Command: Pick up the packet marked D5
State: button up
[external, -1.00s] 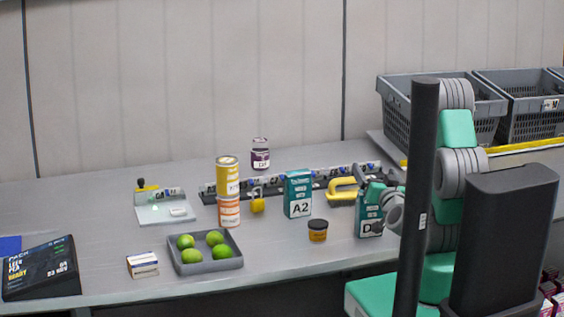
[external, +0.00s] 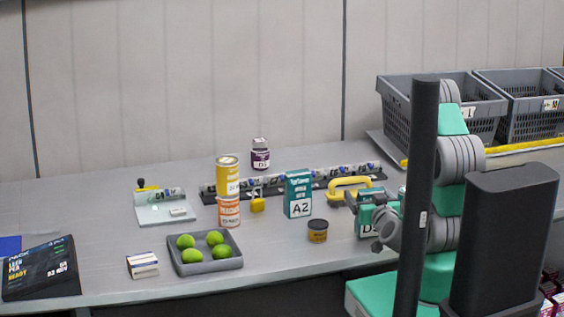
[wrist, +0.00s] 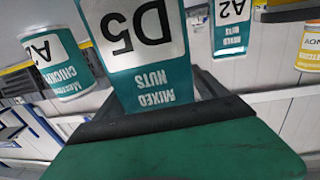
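The packet marked D5 (wrist: 138,35) is a teal and white mixed-nuts packet. It fills the upper middle of the wrist view, upside down there. In the external view the D5 packet (external: 363,230) stands on the table, mostly hidden by my gripper (external: 366,203). My gripper (wrist: 150,92) looks open in the wrist view, with its dark fingers on either side of the packet's near end. Contact between fingers and packet cannot be made out.
A similar teal A2 packet (external: 299,195) stands to the left, with a small dark jar (external: 317,231) between. A yellow-handled object (external: 349,184) lies behind D5. Stacked cans (external: 228,190) and a tray of limes (external: 206,267) are further left. Grey crates (external: 398,115) stand at the back right.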

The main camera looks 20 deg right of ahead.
jog(key=c, duration=1.4)
